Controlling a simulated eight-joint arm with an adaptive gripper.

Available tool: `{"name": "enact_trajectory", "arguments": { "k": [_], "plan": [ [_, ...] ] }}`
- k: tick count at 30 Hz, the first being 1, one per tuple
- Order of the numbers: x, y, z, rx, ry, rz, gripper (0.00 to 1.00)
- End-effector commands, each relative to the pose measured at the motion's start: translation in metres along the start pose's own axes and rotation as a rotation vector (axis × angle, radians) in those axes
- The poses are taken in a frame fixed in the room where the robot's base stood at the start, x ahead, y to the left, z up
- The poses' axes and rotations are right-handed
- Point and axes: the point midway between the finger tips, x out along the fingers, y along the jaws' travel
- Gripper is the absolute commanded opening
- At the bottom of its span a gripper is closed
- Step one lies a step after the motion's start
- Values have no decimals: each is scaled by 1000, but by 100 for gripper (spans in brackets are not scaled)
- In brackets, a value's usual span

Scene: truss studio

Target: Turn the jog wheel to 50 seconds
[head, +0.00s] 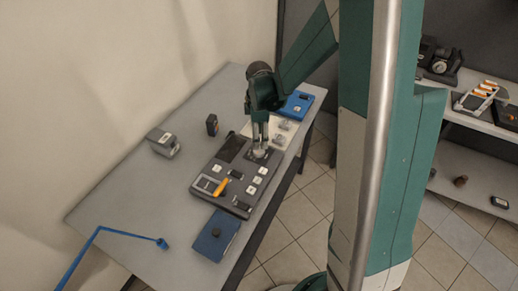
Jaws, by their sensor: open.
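A dark grey control console (211,168) lies on the grey table, with white square buttons, a small display and an orange lever or handle (222,187) on its top. My gripper (260,149) points down over the console's far right part. Its jaws are open, and its fingertips are at or just above a round, pale knob-like part (259,154), which looks like the jog wheel. The fingers partly hide this part. I cannot tell whether they touch it. Its setting and any seconds reading are too small to read.
A grey box (162,142) and a small black box (212,125) stand to the left. A blue bent rod (98,232) crosses the near left. Shelves (465,190) stand at right.

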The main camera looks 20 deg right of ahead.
Motion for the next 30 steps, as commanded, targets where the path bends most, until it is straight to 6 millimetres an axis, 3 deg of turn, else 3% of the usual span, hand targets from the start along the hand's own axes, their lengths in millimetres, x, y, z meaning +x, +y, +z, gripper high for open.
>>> {"name": "enact_trajectory", "arguments": {
  "k": [8,30],
  "plan": [
    [10,0,0,0,0,0,46],
    [72,0,0,1,0,0,46]
  ]
}}
